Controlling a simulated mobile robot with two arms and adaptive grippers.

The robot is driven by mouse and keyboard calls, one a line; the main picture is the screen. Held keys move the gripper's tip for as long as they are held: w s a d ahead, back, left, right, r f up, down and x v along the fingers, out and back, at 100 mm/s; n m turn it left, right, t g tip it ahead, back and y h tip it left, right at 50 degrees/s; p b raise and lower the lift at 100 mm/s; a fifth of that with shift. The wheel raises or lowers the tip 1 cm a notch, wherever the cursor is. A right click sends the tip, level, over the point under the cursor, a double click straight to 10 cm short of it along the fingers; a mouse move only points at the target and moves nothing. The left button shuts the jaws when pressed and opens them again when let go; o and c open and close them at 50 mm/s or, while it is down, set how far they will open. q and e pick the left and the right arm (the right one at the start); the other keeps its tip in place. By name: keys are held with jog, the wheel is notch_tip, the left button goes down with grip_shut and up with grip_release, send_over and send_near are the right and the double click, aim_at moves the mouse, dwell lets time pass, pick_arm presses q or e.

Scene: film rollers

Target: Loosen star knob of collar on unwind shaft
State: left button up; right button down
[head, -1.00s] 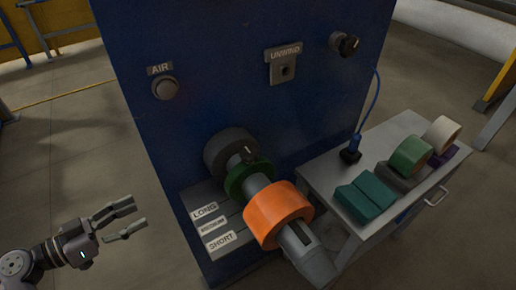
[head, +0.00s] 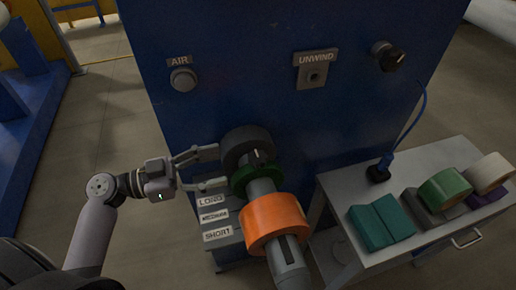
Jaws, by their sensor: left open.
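The unwind shaft (head: 289,263) sticks out of the blue machine panel toward me. It carries a dark grey ring (head: 236,141) nearest the panel, then a green collar (head: 240,184), then an orange roll (head: 271,222). The dark star knob (head: 257,157) stands up on top of the green collar, small and partly blending with the grey ring. My left gripper (head: 208,169) is open, its fingers pointing right, just left of the grey ring and the collar. Nothing is between its fingers, and contact with the collar cannot be told. My right gripper is not in view.
Below the shaft is a grey rack with labels LONG, MEDIUM and SHORT (head: 217,234). A grey cart (head: 339,191) at the right holds teal blocks (head: 381,222), a green roll (head: 444,188) and a cream roll (head: 491,170). An AIR button (head: 183,79) and an UNWIND socket (head: 315,76) are on the panel.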

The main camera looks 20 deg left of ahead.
aim_at(258, 156)
pick_arm(q)
jog(key=p+x, duration=0.4)
jog(key=x, duration=0.5)
jog(key=shift+w+d+r, duration=0.15)
jog(key=shift+d, duration=0.05)
jog(key=shift+w+d, duration=0.2)
jog(key=shift+d, duration=0.15)
jog(key=c, duration=1.2)
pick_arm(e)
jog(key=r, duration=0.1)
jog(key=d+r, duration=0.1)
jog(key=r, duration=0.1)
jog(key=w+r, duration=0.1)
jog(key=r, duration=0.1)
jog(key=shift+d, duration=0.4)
pick_arm(q)
jog(key=shift+f, duration=0.2)
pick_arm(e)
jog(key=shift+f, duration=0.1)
